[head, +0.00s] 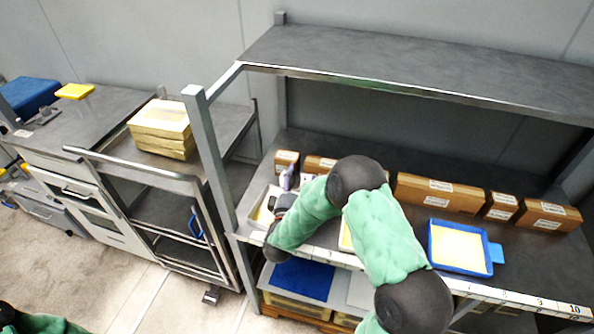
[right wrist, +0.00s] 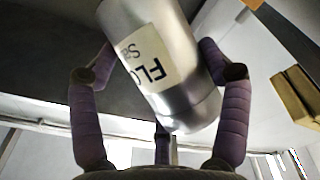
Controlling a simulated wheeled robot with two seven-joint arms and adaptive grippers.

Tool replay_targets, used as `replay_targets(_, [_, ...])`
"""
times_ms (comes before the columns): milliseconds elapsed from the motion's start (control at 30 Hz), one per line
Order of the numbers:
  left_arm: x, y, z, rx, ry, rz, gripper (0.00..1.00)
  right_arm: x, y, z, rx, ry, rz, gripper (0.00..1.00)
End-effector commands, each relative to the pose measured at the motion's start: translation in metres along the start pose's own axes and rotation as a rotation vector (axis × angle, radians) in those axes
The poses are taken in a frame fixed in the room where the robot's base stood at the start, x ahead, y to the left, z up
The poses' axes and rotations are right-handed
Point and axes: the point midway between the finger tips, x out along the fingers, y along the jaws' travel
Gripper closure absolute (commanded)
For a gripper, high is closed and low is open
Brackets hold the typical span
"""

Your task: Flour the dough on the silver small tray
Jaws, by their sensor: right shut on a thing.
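My right gripper (head: 286,192) is over the left end of the shelf unit's worktop, partly hidden by my green right arm. In the right wrist view, its purple fingers (right wrist: 158,62) are shut around a silver metal shaker (right wrist: 182,92) with a cream label starting "FLO". The shaker looks tilted; its lower end is not clear. In the head view, a small silver tray (head: 256,219) with pale yellow dough sits on the worktop just beside and under the gripper. The shaker is hard to make out there. My left gripper is out of view.
A blue tray (head: 432,252) with yellow dough stands on the right of the worktop. Another pale yellow sheet (head: 345,238) is mostly behind my arm. Brown boxes (head: 440,193) line the back. An upper shelf (head: 420,65) overhangs. A cart (head: 115,150) with stacked yellow boxes (head: 163,128) stands left.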

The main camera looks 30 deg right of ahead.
Motion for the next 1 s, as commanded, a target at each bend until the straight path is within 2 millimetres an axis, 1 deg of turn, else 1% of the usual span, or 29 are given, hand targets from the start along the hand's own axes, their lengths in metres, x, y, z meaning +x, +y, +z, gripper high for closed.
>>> replay_targets(33, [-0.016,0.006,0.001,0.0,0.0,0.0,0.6,0.001,0.008,-0.004,0.027,-0.014,-0.008,0.63])
replay_targets(200, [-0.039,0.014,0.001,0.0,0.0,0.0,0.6,-0.001,0.012,-0.004,0.121,-0.059,-0.031,0.63])
replay_targets(333, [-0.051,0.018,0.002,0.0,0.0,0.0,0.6,-0.003,0.013,-0.002,0.172,-0.085,-0.043,0.63])
replay_targets(567, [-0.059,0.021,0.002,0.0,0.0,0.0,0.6,-0.003,0.014,-0.001,0.229,-0.11,-0.056,0.63])
replay_targets(667, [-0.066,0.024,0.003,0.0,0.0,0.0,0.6,-0.002,0.018,-0.002,0.286,-0.131,-0.078,0.63])
replay_targets(767, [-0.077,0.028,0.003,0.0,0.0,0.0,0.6,-0.001,0.023,-0.003,0.38,-0.168,-0.116,0.63])
replay_targets(900, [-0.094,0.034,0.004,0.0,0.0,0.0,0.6,0.001,0.03,-0.004,0.553,-0.231,-0.184,0.63])
replay_targets(1000, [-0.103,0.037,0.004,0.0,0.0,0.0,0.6,0.003,0.033,-0.003,0.675,-0.277,-0.234,0.63])
